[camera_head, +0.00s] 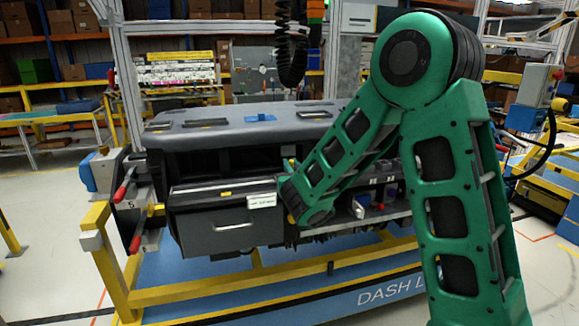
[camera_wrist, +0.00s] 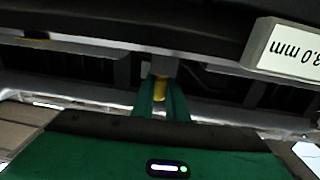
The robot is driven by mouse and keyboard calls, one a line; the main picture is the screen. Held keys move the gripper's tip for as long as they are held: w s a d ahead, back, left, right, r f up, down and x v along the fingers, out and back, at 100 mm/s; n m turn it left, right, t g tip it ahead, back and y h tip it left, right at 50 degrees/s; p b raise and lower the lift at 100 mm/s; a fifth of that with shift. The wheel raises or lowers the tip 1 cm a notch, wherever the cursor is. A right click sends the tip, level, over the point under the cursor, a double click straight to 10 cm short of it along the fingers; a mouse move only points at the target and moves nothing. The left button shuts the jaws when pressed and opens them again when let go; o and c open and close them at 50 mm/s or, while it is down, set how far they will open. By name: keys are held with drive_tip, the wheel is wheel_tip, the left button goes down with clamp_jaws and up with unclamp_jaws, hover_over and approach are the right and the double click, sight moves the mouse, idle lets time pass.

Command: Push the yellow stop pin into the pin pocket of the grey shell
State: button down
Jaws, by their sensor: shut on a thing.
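In the wrist view the narrow green fingers of my gripper (camera_wrist: 161,95) are shut on the yellow stop pin (camera_wrist: 160,86). The pin's yellow end shows between the fingertips, just below a grey part of the dashboard. The grey shell appears to be the dashboard body (camera_head: 225,228), standing in its frame in the head view. The pin's far end is hidden, and I cannot make out the pin pocket or whether the pin touches it. In the head view my own arm hides the gripper and the pin.
A white label plate (camera_head: 262,201) sits beside my arm; it also shows in the wrist view (camera_wrist: 285,46), upside down. A small yellow part (camera_head: 226,194) lies on the ledge. A yellow stand rail (camera_head: 215,292) runs below. Red-handled clamps (camera_head: 125,185) stand at left.

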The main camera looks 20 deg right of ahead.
drive_tip(key=shift+f, duration=0.3)
drive_tip(key=c, duration=1.7)
unclamp_jaws()
drive_tip(key=shift+o, duration=0.2)
drive_tip(key=s, duration=1)
drive_tip(key=shift+s+a, duration=0.15)
drive_tip(key=shift+a, duration=0.2)
drive_tip(key=shift+s, duration=0.15)
drive_tip(key=shift+d, duration=0.1)
